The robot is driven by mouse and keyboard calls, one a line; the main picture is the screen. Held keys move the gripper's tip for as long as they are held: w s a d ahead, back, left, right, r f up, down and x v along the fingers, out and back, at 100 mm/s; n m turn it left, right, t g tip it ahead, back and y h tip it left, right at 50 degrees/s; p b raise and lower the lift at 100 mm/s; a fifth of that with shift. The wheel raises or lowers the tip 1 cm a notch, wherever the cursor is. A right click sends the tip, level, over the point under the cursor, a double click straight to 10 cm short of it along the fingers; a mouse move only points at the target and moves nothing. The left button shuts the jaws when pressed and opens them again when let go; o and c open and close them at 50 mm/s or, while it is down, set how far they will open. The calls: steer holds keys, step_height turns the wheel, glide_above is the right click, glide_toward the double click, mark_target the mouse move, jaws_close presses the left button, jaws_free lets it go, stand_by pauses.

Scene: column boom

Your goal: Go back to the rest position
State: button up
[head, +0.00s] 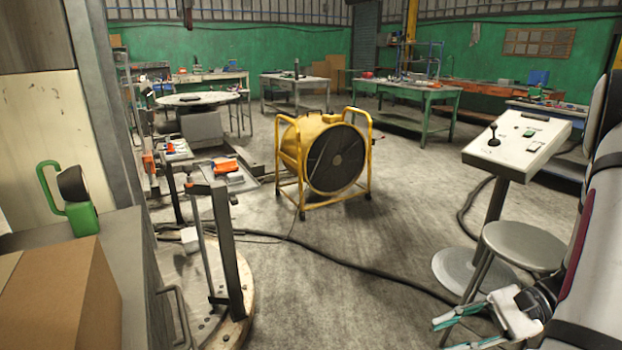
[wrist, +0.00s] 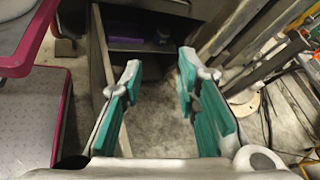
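My gripper (head: 450,331) is at the lower right in the head view, low beside the stool and in front of the floor. In the wrist view my gripper (wrist: 160,75) shows two teal-padded fingers standing well apart. Nothing is between them; behind the gap are grey floor and an open cabinet (wrist: 97,60). My arm runs along the right edge of the head view.
A round metal stool (head: 523,246) and a control console (head: 517,140) stand close to my arm. A black cable (head: 370,270) crosses the floor. A yellow fan (head: 325,155) stands mid-room. A cardboard box (head: 65,300) sits on the left cabinet. The central floor is mostly clear.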

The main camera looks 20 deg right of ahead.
steer(key=a+r+n+g+h, duration=0.2)
steer(key=a+r+n+g, duration=0.2)
steer(key=a+r, duration=0.2)
steer(key=s+a+r+n+t+h, duration=0.1)
steer(key=s+a+r+n+h, duration=0.95)
steer(key=a+n, duration=0.25)
step_height(320, 180, up, 17)
steer(key=t+p, duration=0.3)
steer(key=p, duration=1.2)
steer(key=shift+s+d+f+p, duration=0.15)
steer(key=shift+s+d+p, duration=0.1)
steer(key=shift+s+p, duration=0.2)
steer(key=shift+h, duration=0.25)
